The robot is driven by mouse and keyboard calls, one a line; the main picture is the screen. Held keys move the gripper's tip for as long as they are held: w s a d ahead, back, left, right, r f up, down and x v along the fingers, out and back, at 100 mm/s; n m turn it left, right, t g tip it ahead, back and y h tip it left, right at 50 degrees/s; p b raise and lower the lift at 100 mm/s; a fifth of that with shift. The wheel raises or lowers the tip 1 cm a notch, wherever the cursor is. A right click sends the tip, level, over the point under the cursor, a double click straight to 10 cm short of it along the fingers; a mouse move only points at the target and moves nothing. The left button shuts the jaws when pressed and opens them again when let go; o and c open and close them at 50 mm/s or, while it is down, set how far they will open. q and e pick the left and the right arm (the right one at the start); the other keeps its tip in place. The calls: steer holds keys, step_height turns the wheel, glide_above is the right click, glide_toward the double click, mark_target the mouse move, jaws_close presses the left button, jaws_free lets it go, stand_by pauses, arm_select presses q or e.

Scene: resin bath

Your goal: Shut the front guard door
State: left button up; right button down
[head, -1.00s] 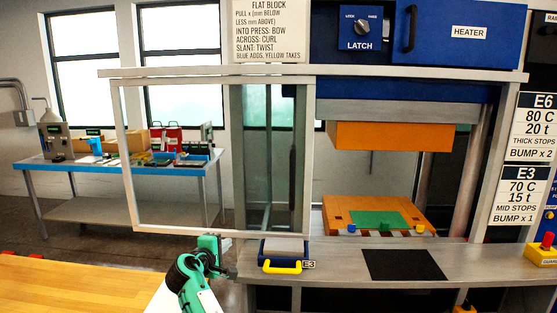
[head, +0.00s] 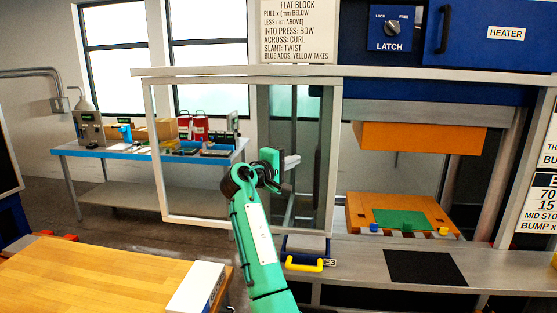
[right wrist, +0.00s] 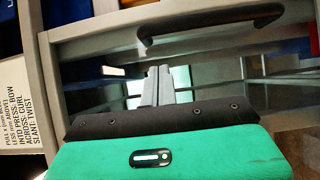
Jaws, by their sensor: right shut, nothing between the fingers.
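The front guard door (head: 158,150) is a clear panel in a pale grey frame, hung under a long rail. It stands slid to the left, and the press opening to its right is uncovered. My right gripper (head: 292,161) is raised in front of the door's right half, its fingers shut and empty. In the right wrist view the shut fingers (right wrist: 157,86) point toward the panel. A dark bar handle (right wrist: 212,24) shows above them in that view, apart from them in the picture. In the head view my arm and gripper hide part of the panel. My left gripper is out of view.
In the press opening, an orange block (head: 420,137) hangs above an orange plate (head: 361,213) with a green sheet (head: 400,218). A tray with a yellow handle (head: 304,265) and a black mat (head: 425,267) are on the ledge. A wooden table (head: 90,275) is at front left.

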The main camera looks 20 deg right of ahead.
arm_select(q)
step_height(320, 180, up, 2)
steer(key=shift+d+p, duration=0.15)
steer(key=shift+p, duration=0.5)
arm_select(e)
steer(key=d, duration=0.1)
steer(key=s+d, duration=0.1)
steer(key=d, duration=0.1)
steer(key=shift+s+d, duration=0.15)
steer(key=shift+s, duration=0.15)
steer(key=shift+f, duration=0.1)
